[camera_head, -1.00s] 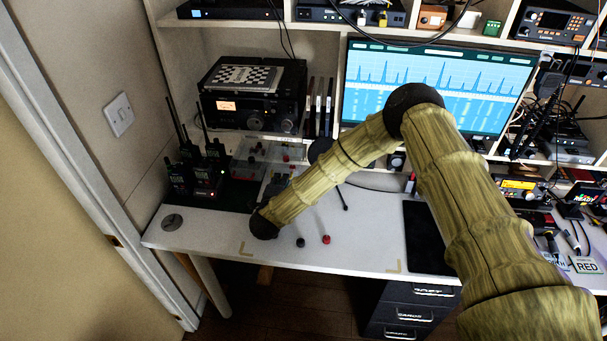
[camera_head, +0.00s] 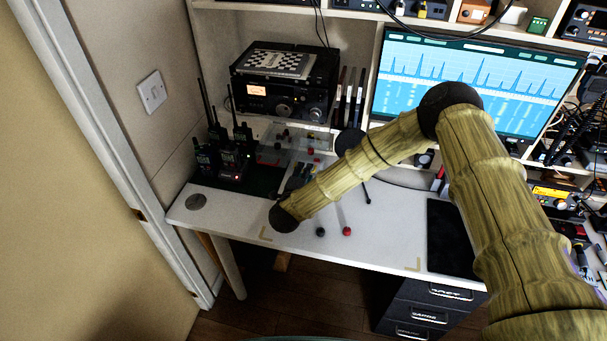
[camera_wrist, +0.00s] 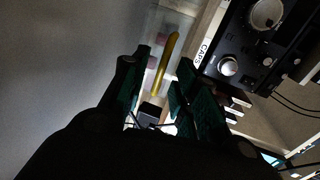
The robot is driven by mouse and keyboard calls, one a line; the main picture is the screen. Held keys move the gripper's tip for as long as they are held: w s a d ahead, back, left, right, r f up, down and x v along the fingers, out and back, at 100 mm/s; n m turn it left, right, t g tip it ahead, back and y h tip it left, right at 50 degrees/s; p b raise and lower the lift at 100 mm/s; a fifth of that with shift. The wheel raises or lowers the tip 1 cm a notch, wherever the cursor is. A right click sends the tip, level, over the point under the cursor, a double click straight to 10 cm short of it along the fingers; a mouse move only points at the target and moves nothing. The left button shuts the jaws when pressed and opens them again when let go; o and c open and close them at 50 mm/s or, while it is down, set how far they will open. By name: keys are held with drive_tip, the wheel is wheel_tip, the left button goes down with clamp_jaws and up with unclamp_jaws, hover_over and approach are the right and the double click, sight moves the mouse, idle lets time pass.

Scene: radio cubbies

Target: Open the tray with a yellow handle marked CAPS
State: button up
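The CAPS tray (camera_wrist: 158,22) shows in the wrist view as a clear, pale box with pinkish contents. Its yellow bar handle (camera_wrist: 165,65) runs slantwise, and a white CAPS label (camera_wrist: 203,54) is on the shelf edge beside it. My gripper (camera_wrist: 160,72) is open, with one dark green finger on each side of the handle in the picture. I cannot tell whether either finger touches it. In the head view my arm hides most of the gripper, and the yellow handle cannot be made out there.
A black radio (camera_head: 285,84) with a chessboard on top stands above the tray area. Handheld radios (camera_head: 225,150) stand on the desk (camera_head: 390,220) at left. Red and black knobs (camera_head: 347,231) lie near the front edge. A monitor (camera_head: 475,85) is at right, behind my arm.

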drive_tip(key=v, duration=1.2)
idle(0.3)
